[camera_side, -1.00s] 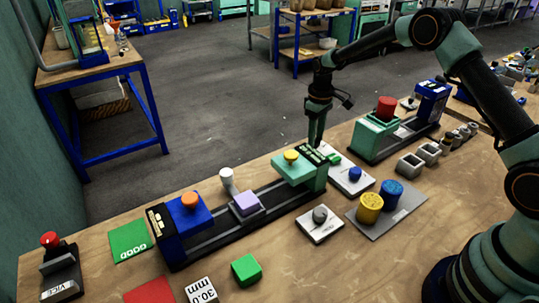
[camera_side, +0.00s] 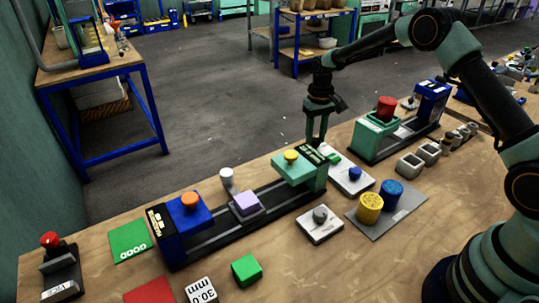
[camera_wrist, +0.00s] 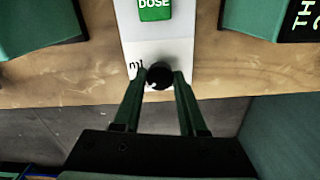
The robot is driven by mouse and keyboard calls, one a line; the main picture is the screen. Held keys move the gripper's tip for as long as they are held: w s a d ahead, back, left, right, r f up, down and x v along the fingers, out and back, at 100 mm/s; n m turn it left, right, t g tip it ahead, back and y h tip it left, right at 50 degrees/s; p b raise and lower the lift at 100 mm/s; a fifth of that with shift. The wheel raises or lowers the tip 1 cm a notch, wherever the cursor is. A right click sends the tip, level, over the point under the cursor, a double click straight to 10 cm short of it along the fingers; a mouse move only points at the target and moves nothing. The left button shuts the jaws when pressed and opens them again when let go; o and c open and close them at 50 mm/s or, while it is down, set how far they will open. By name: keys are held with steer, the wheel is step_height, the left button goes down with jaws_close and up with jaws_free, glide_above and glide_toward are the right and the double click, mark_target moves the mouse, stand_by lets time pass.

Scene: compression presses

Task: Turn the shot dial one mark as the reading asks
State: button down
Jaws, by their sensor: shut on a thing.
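The shot dial, a round black knob (camera_wrist: 160,76), sits on a white plate (camera_wrist: 165,50) marked "ml" in the wrist view. A green block lettered "DOSE" (camera_wrist: 154,9) is on the same plate. My gripper (camera_wrist: 160,73) is shut on the black knob, with one finger on each side. The dial's pointer and marks cannot be made out. I cannot read any figure on the small dark displays.
Other knobs stand close by: a grey one (camera_side: 320,214) and a blue one (camera_side: 355,174) on white plates. Yellow (camera_side: 369,208) and blue (camera_side: 391,193) drums are on a grey plate. A second press (camera_side: 375,138) is to the right. The table's back edge is near my gripper.

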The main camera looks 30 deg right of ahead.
mark_target(315, 139)
steer(key=shift+m, duration=0.6)
steer(key=shift+c, duration=2.3)
jaws_free()
steer(key=shift+r, duration=0.1)
step_height(315, 139, up, 12)
